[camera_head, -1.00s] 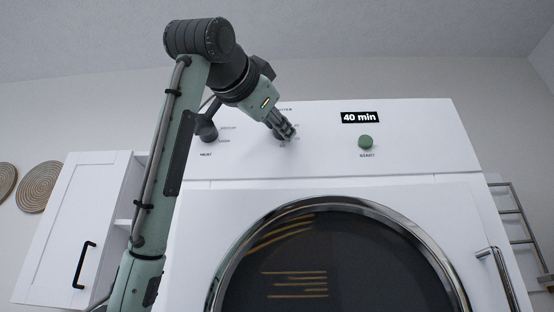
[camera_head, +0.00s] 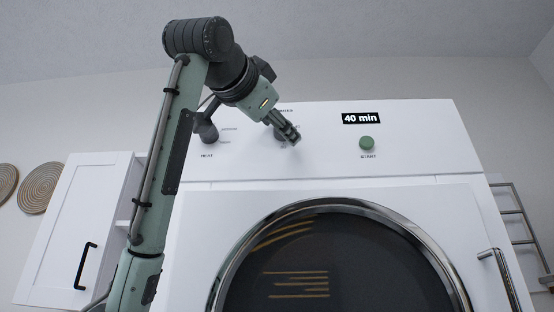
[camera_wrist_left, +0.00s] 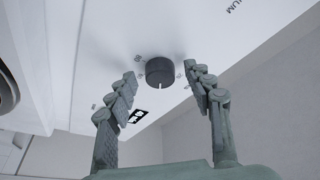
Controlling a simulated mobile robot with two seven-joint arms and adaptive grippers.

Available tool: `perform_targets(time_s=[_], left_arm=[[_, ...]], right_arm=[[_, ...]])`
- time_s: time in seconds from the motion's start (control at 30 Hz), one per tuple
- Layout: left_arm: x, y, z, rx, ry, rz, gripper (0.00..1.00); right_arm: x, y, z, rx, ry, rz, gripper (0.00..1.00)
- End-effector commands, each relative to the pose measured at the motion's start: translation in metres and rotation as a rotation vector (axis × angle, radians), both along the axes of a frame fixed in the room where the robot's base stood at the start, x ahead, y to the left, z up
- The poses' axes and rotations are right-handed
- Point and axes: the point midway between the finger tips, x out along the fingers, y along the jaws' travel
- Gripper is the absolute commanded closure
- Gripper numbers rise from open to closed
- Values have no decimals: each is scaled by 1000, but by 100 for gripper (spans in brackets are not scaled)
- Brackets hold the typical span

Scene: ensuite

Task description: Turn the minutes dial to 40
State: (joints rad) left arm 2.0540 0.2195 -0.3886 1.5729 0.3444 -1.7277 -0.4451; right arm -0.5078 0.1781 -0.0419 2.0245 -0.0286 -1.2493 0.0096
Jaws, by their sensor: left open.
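The minutes dial (camera_wrist_left: 160,71) is a dark round knob on the white panel, with a small light mark on its edge. In the head view it is mostly hidden behind my left gripper (camera_head: 291,134). In the left wrist view my left gripper (camera_wrist_left: 166,90) is open, with one finger on each side of the dial and gaps between them and it. The display (camera_head: 361,118) on the panel reads "40 min". My right gripper is not in view.
A dark heat dial (camera_head: 208,132) is left of the minutes dial, and a green start button (camera_head: 367,143) is to its right. The round dryer door (camera_head: 340,262) is below. A white cabinet (camera_head: 75,230) stands at the left and a towel rack (camera_head: 518,213) at the right.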

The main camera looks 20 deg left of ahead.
Motion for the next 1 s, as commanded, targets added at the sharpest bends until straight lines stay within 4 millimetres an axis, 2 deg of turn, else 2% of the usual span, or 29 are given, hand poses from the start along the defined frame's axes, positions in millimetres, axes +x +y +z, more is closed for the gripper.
perform_targets(time_s=[0.17, 0.27, 0.6, 0.73, 1.0], left_arm=[[-4, 0, 0, 0, -1, 0, 48], [-15, 0, -2, 0, -3, -1, 48], [-84, 3, -17, 0, -5, -1, 48], [-105, 6, -20, 1, -7, 4, 48], [-117, 6, -25, 1, 1, 2, 48]], right_arm=[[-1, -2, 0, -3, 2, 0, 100], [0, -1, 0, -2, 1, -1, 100], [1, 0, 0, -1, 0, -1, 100], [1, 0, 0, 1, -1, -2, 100], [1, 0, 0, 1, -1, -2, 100]])
